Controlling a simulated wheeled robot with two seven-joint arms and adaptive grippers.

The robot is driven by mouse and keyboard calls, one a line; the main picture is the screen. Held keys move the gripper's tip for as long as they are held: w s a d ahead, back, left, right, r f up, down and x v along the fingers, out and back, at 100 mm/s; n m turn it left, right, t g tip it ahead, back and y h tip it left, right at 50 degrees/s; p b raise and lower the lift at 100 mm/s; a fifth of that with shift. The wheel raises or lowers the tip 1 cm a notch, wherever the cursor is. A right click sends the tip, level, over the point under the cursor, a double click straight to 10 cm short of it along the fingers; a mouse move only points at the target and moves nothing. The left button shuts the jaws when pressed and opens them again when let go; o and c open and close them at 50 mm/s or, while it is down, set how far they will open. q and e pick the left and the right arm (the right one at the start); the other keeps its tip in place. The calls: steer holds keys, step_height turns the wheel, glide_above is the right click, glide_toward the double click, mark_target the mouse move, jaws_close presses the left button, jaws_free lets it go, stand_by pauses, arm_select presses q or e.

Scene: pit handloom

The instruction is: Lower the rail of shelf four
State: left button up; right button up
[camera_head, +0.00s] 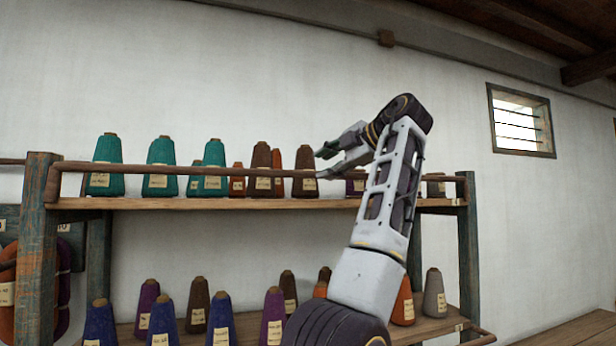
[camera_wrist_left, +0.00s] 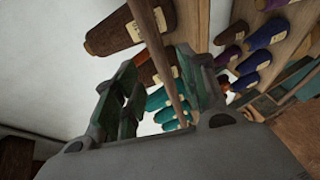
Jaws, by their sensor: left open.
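A wooden rail (camera_head: 220,169) runs along the front of the upper shelf (camera_head: 250,204), level with the lower part of the yarn cones, between two worn posts. I cannot read a shelf number on it. My left gripper (camera_head: 322,163) is at this rail, right of the middle, with its fingers pointing left. In the left wrist view, the open fingers (camera_wrist_left: 160,72) stand on either side of the rail (camera_wrist_left: 158,48), which shows in the gap between them. I cannot tell whether either finger touches it. My right gripper is not in view.
Teal, brown and orange cones (camera_head: 213,168) stand behind the rail, close to my left gripper. A lower shelf (camera_head: 432,326) holds purple, blue, brown and grey cones. Posts (camera_head: 37,250) bound the rack. The wall above the cones is clear.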

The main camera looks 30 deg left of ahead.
mark_target(311, 173)
arm_select(q)
steer(key=x, duration=0.8)
steer(key=shift+a+p, duration=0.15)
steer(key=shift+p, duration=0.25)
steer(key=shift+c, duration=0.2)
jaws_close()
